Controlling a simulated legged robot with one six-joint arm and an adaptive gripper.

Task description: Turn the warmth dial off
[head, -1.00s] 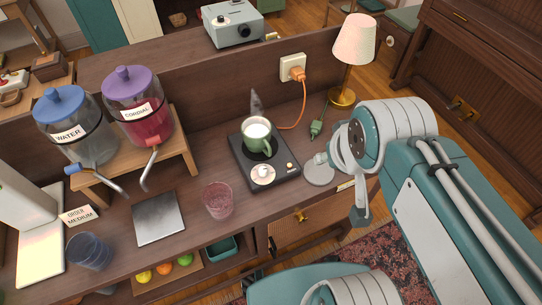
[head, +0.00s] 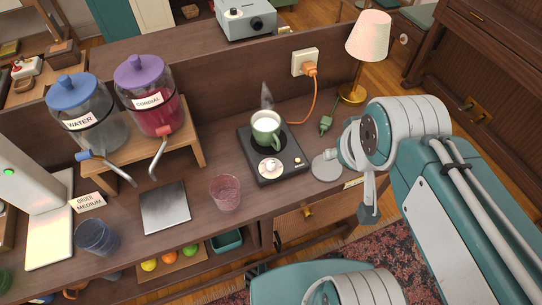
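The warmth dial, a pale round knob (head: 270,168), sits on the front left of a black warmer plate (head: 284,172) on the counter.
A pink-tinted glass (head: 225,194) stands left of the warmer. An orange plug (head: 309,69) is in the wall outlet, and a green plug (head: 326,124) lies loose. A lamp (head: 368,40) stands behind my arm. Drink dispensers (head: 150,95) are at left.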

